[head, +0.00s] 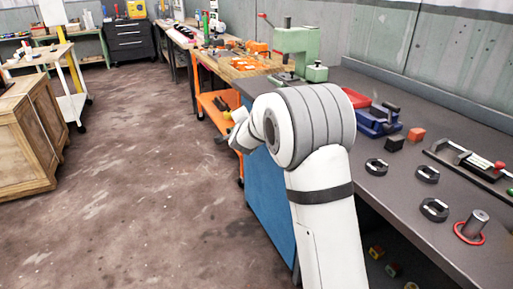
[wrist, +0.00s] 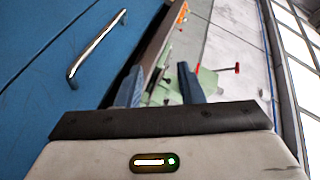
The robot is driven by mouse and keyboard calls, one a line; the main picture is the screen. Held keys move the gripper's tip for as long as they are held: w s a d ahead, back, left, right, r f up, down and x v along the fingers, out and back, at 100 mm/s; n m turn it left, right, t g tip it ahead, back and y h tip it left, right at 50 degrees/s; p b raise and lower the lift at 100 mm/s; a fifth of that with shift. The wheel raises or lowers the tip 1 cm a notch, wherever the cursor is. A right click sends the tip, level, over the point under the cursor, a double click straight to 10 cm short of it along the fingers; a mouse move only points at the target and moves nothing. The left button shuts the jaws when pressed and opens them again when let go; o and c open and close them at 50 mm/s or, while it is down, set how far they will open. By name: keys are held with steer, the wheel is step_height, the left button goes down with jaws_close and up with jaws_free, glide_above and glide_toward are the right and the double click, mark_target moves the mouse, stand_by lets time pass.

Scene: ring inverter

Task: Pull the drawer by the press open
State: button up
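In the wrist view a blue panel with a silver bar handle (wrist: 97,46) fills the left side, tilted in the picture. A seam crosses the panel beyond the handle. My gripper (wrist: 159,88) is open, its two blue-grey fingers apart with nothing seen between them. The handle is left of the fingers, not between them. The green press (head: 297,45) stands on the bench behind my arm in the head view, and partly shows in the wrist view (wrist: 207,82). In the head view my arm covers much of the blue cabinet (head: 268,205), and no handle shows there.
The grey bench (head: 400,205) at right holds black rings, a blue vise (head: 378,121) and a post in a red ring (head: 474,226). An orange cart (head: 215,105) stands beyond the cabinet. A wooden crate (head: 30,140) is at left. The floor between is clear.

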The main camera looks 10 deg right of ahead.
steer(key=w+d+f+m+t+h+b, duration=0.1)
steer(key=w+f+m+h+b, duration=0.25)
steer(key=f, duration=0.35)
steer(key=w+f+m+t+h+b, duration=0.1)
steer(key=w+f+m+h+b, duration=0.2)
steer(key=f, duration=0.4)
steer(key=w+d+m, duration=0.1)
steer(key=w+d, duration=0.3)
steer(key=w, duration=0.2)
steer(key=shift+r+b, duration=0.35)
steer(key=shift+b, duration=0.1)
jaws_close()
